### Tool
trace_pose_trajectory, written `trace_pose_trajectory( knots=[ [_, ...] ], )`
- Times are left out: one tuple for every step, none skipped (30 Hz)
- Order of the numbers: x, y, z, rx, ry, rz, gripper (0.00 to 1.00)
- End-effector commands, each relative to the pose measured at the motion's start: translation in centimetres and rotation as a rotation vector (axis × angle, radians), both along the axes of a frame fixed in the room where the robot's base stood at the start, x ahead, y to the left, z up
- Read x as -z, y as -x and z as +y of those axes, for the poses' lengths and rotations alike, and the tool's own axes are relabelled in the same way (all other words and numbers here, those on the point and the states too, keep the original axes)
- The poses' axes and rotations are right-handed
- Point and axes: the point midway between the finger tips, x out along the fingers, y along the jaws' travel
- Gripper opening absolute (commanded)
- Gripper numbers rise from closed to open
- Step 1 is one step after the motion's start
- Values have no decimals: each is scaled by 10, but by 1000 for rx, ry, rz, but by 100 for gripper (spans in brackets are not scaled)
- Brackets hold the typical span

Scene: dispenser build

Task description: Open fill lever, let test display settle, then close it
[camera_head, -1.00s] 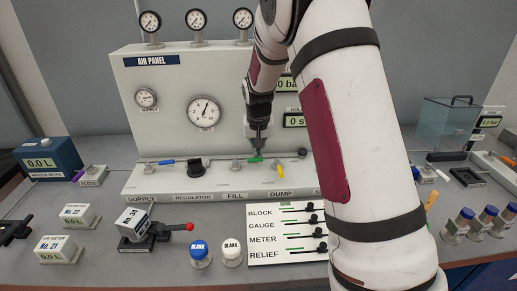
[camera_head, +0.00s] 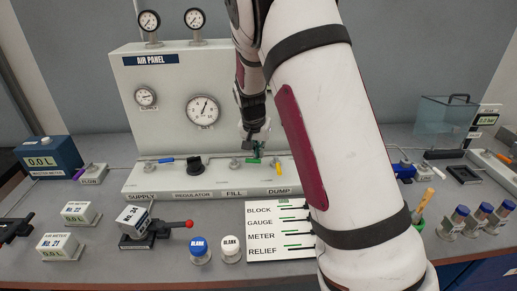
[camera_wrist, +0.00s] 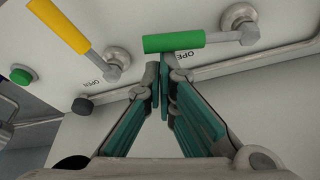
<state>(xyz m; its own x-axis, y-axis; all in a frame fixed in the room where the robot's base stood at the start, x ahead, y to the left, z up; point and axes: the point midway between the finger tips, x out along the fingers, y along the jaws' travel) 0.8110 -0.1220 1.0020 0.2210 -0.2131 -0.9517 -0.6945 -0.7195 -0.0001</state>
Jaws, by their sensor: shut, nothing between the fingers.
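The fill lever's green handle (camera_head: 252,160) sits on the air panel's front shelf above the FILL label and points right from its round valve. In the wrist view the green handle (camera_wrist: 174,42) lies crosswise just beyond my fingertips, with an OPEN mark nearby. My gripper (camera_head: 250,143) is right at the handle, its fingers (camera_wrist: 163,62) shut together and empty; I cannot tell whether the tips touch it. The yellow dump lever (camera_head: 278,169) is just to the right, also in the wrist view (camera_wrist: 60,25). No panel display is readable; my arm covers that area.
The air panel (camera_head: 150,80) stands behind, with a large gauge (camera_head: 203,109) and a black regulator knob (camera_head: 195,165). A blue supply lever (camera_head: 166,160) is at left. A label board (camera_head: 265,233), bottles and small meters crowd the bench in front.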

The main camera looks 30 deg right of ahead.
Motion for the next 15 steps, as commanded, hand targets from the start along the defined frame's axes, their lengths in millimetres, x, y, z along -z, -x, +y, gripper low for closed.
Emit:
trace_pose_trajectory(
  knots=[
    [0,5,4,39,1,4,0],
    [-1,7,5,68,1,4,0],
    [-1,10,6,106,1,4,0],
    [-1,12,7,135,1,4,0],
    [-1,14,9,163,1,4,0],
    [-1,16,10,201,2,3,0],
    [-1,18,11,229,2,3,0],
    [-1,20,13,259,2,3,0],
    [-1,22,15,297,2,4,0],
    [-1,24,16,326,2,3,0],
    [-1,26,18,353,2,3,0],
    [-1,28,19,392,3,4,0],
    [-1,29,22,420,2,4,0],
    [-1,31,23,449,2,2,0],
    [-1,32,25,488,2,2,0]
  ],
)
